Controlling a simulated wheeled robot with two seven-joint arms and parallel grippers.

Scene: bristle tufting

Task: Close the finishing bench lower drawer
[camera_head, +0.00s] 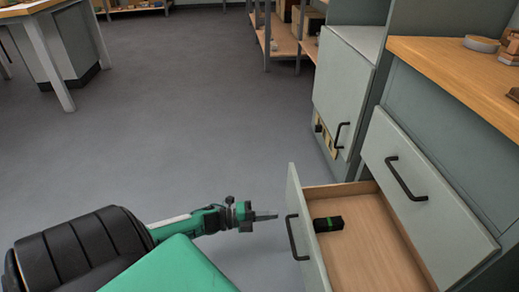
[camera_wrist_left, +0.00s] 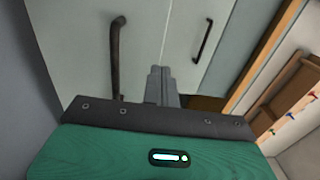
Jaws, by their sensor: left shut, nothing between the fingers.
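The lower drawer (camera_head: 372,250) of the finishing bench is pulled open, with its grey front and dark bar handle (camera_head: 297,238) facing left. Inside it lies a small black item with a green band (camera_head: 328,224). My left gripper (camera_head: 272,215) is shut and empty, its tips pointing at the drawer front from just left of it, near the handle. I cannot tell whether they touch. In the left wrist view the shut fingers (camera_wrist_left: 161,80) point toward grey fronts, with one dark handle (camera_wrist_left: 117,58) to their left and another to their right. My right gripper is not in view.
The closed upper drawer (camera_head: 425,195) with a dark handle sits above the open one, under the wooden bench top (camera_head: 460,70). A grey cabinet (camera_head: 342,90) stands beyond. Shelving (camera_head: 285,38) stands at the back. The grey floor (camera_head: 190,110) on the left is clear.

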